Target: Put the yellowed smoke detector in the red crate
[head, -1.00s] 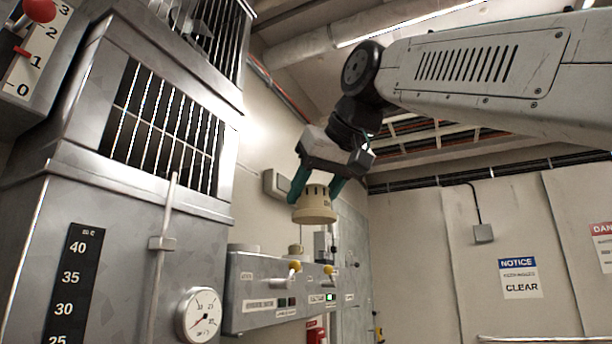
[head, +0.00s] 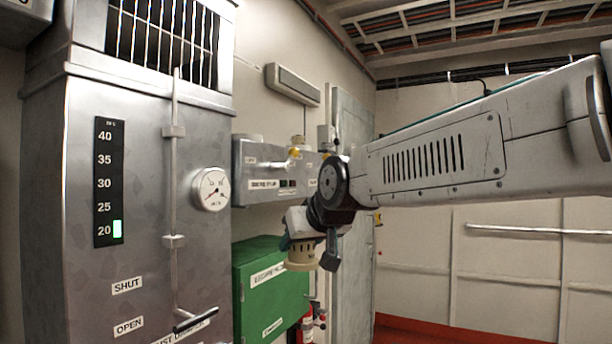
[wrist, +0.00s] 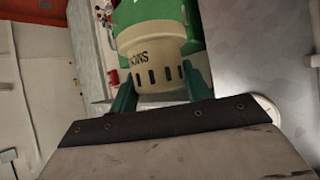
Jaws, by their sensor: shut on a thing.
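The yellowed smoke detector (head: 300,256) is a cream, round, slotted body held in my gripper (head: 312,262), in front of the green cabinet in the head view. In the wrist view the detector (wrist: 152,62) sits between the two green fingers of my gripper (wrist: 158,90), with dark lettering and slots on its side. The fingers are shut on it, and it hangs in the air. I cannot make out the red crate in either view.
A grey metal cabinet (head: 130,200) with a gauge (head: 210,188) and a lever rod stands at left. A green box (head: 270,285) and a grey control panel (head: 262,168) are on the wall behind. Open room lies to the right, above a red floor strip (head: 440,335).

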